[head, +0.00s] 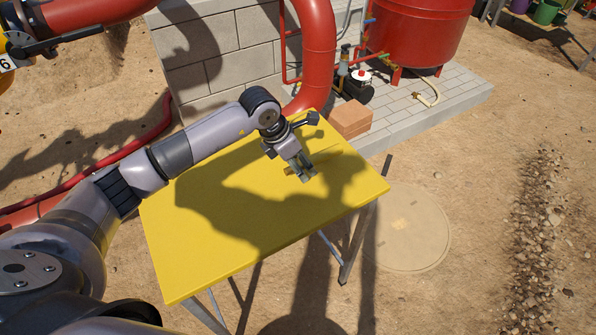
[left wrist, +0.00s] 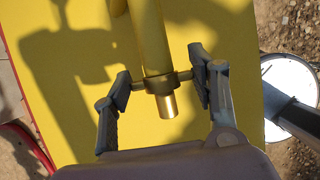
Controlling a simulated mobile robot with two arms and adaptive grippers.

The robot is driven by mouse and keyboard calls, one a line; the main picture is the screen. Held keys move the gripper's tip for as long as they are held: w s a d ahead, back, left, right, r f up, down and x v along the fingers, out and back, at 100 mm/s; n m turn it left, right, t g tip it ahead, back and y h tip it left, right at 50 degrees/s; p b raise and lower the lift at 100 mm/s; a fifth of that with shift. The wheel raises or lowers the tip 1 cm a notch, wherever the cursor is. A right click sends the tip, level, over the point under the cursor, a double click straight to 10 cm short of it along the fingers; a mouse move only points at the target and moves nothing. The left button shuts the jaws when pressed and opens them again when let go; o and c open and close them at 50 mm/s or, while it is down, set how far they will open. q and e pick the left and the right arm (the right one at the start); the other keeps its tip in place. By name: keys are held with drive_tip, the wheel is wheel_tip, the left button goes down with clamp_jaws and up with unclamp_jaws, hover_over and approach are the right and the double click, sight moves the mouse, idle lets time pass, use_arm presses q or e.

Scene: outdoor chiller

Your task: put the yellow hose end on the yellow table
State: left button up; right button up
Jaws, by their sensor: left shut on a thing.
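The yellow hose end (left wrist: 153,50) shows in the left wrist view as a yellow tube with a brass tip and a collar with short side pins. My left gripper (left wrist: 162,82) is shut on it, with a finger at each side of the collar. In the head view my left gripper (head: 305,174) is over the right half of the yellow table (head: 230,245). A small brass-coloured part of the hose end (head: 289,170) shows beside its fingers. I cannot tell whether the hose end touches the table top. My right gripper is not in view.
Orange bricks (head: 351,118) stand on the paved slab behind the table, near a red tank (head: 420,35) and a large red pipe (head: 317,50). A grey block wall (head: 235,55) is at the back. The table's left and front parts are bare.

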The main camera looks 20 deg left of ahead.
sight(298, 182)
use_arm(q)
wheel_tip(298, 182, down, 4)
drive_tip(key=shift+r+p, duration=0.1)
drive_tip(key=shift+p, duration=0.2)
drive_tip(key=shift+f, duration=0.35)
drive_tip(key=o, duration=0.9)
drive_tip(key=shift+f, duration=0.2)
drive_tip(key=o, duration=0.5)
drive_tip(key=shift+r, duration=0.1)
